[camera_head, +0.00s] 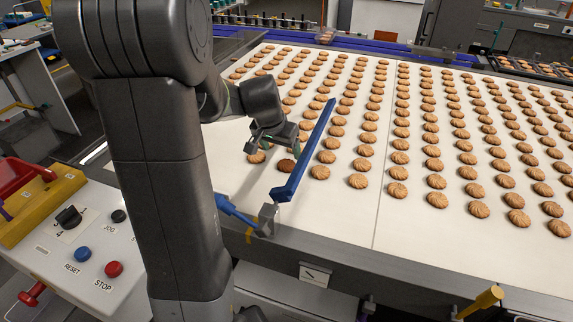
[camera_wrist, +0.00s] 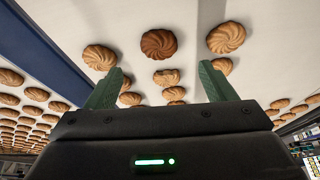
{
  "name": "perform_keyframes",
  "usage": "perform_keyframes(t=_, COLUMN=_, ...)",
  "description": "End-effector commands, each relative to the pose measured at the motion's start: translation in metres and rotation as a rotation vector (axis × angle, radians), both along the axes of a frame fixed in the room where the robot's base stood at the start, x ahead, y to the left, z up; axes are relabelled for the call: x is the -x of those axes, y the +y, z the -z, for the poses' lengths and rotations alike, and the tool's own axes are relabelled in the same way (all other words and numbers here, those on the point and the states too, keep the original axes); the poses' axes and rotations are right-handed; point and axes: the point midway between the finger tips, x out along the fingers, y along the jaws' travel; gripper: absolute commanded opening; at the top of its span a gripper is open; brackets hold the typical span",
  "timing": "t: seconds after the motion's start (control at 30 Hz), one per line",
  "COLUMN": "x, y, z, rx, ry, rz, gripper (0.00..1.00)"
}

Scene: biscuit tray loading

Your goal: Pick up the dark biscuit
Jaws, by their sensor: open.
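The dark biscuit (camera_head: 286,165) lies on the white belt near its front edge, between the blue guide bar and a lighter biscuit. In the wrist view the dark biscuit (camera_wrist: 159,44) is browner than the pale biscuits on both sides of it. My gripper (camera_head: 268,145) is just above and beside it in the head view. In the wrist view the two green fingers of my gripper (camera_wrist: 160,84) are spread apart with nothing held. The dark biscuit lies beyond the fingertips, roughly in line with the gap.
Rows of pale biscuits (camera_head: 398,188) cover the belt (camera_head: 382,226). A blue guide bar (camera_head: 304,152) slants over the belt close to my gripper's right. A control box (camera_head: 90,262) with a red stop button (camera_head: 114,269) stands at the front left.

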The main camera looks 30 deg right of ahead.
Motion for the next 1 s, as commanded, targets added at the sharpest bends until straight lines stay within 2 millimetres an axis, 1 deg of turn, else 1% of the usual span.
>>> perform_keyframes(t=0.03, x=-0.001, y=-0.002, z=0.007, rx=-0.002, ry=0.003, rz=0.002, gripper=0.77)
perform_keyframes(t=0.1, x=-0.003, y=-0.004, z=0.013, rx=-0.001, ry=0.002, rz=0.001, gripper=0.77)
perform_keyframes(t=0.37, x=-0.006, y=-0.010, z=0.027, rx=-0.001, ry=0.002, rz=-0.001, gripper=0.77)
perform_keyframes(t=0.6, x=-0.012, y=-0.020, z=0.056, rx=-0.002, ry=0.002, rz=0.000, gripper=0.77)
perform_keyframes(t=0.7, x=-0.014, y=-0.023, z=0.063, rx=-0.001, ry=0.001, rz=-0.001, gripper=0.77)
perform_keyframes(t=0.8, x=-0.015, y=-0.024, z=0.067, rx=0.000, ry=0.000, rz=-0.001, gripper=0.77)
perform_keyframes(t=1.0, x=-0.015, y=-0.024, z=0.067, rx=0.001, ry=-0.001, rz=-0.001, gripper=0.77)
